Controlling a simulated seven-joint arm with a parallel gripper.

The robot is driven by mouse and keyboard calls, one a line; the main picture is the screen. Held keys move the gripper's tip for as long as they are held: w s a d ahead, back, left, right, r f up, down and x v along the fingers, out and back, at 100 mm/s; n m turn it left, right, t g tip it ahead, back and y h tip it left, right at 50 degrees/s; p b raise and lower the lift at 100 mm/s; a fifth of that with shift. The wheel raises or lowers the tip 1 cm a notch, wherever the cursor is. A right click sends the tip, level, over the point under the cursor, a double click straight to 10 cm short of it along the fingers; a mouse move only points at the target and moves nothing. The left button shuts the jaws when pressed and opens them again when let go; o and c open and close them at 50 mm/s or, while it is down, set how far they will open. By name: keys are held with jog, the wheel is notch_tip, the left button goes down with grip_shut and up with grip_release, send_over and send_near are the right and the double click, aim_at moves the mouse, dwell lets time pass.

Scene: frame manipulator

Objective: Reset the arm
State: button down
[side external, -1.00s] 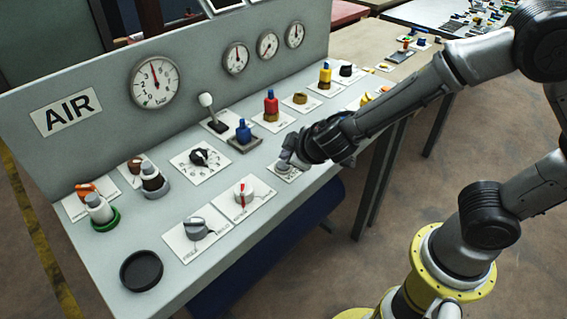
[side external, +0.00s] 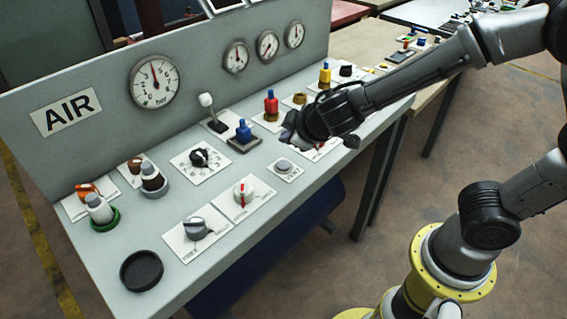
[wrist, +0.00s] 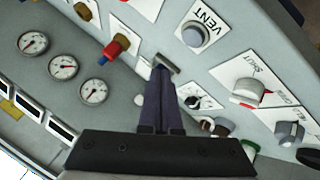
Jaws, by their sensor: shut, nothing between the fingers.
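My gripper (side external: 290,132) is above the sloping grey control panel (side external: 120,250), up from the grey round VENT button (side external: 284,165) and apart from it. In the wrist view my gripper (wrist: 160,72) shows its two dark fingers shut together with nothing between them. The VENT button (wrist: 193,36) lies up and right of the fingertips there, on its white label plate. My gripper hides part of the panel behind it in the side view.
A red valve knob (side external: 270,104), a blue one (side external: 243,131) and a white-tipped lever (side external: 207,104) stand up from the panel near my gripper. A red-marked knob (side external: 242,192) and a grey knob (side external: 196,228) are nearer the front. Gauges (side external: 155,82) line the back wall.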

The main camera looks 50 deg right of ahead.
jog(key=shift+d, duration=0.1)
jog(key=s+d+r+m+h, duration=0.2)
jog(key=s+d+r+m, duration=0.45)
jog(key=d+r, duration=0.5)
jog(key=s+a+f+g+y, duration=0.1)
jog(key=s+a+y, duration=0.1)
jog(key=s, duration=0.6)
jog(key=s+a+f+n+g+y, duration=0.1)
jog(key=s+a+f+g+y, duration=0.1)
jog(key=s, duration=0.7)
jog(key=shift+a+y, duration=0.4)
jog(key=shift+a, duration=0.15)
